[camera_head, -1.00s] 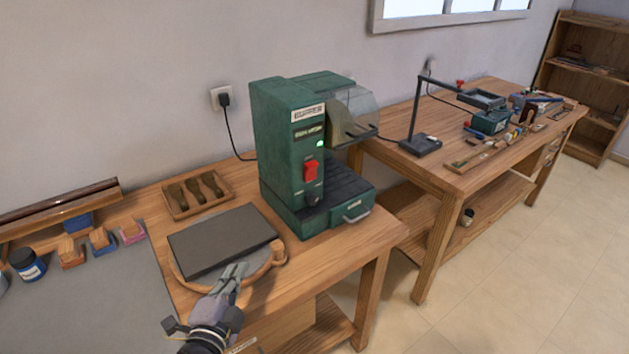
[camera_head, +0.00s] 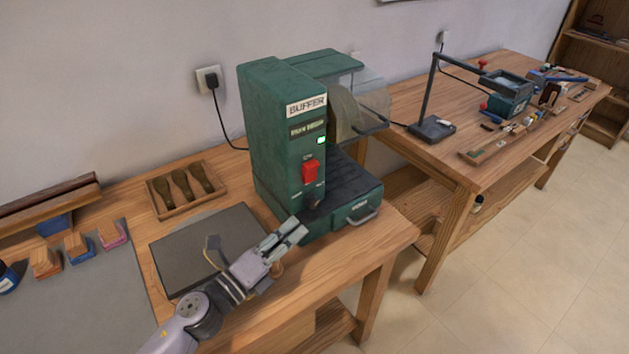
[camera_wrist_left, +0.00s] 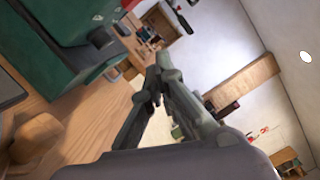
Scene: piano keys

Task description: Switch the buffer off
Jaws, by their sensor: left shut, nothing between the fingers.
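The green buffer machine (camera_head: 277,140) stands on the wooden bench in the head view, with a lit green light (camera_head: 320,140) on its front. Its red switch (camera_head: 310,171) is below the light, and a black knob (camera_head: 315,203) is lower still. My left gripper (camera_head: 300,228) is shut and empty, in front of the machine's lower front and below the red switch. I cannot tell whether it touches the machine. In the left wrist view the shut fingers (camera_wrist_left: 155,82) are at the middle, and part of the green machine (camera_wrist_left: 65,20) is at the upper left. My right gripper is not in view.
A dark slab (camera_head: 205,245) lies on the bench left of the machine, partly behind my arm. A wooden tray of brushes (camera_head: 187,188) sits behind it. A second bench (camera_head: 480,160) with a lamp (camera_head: 433,125) and tools stands at the right.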

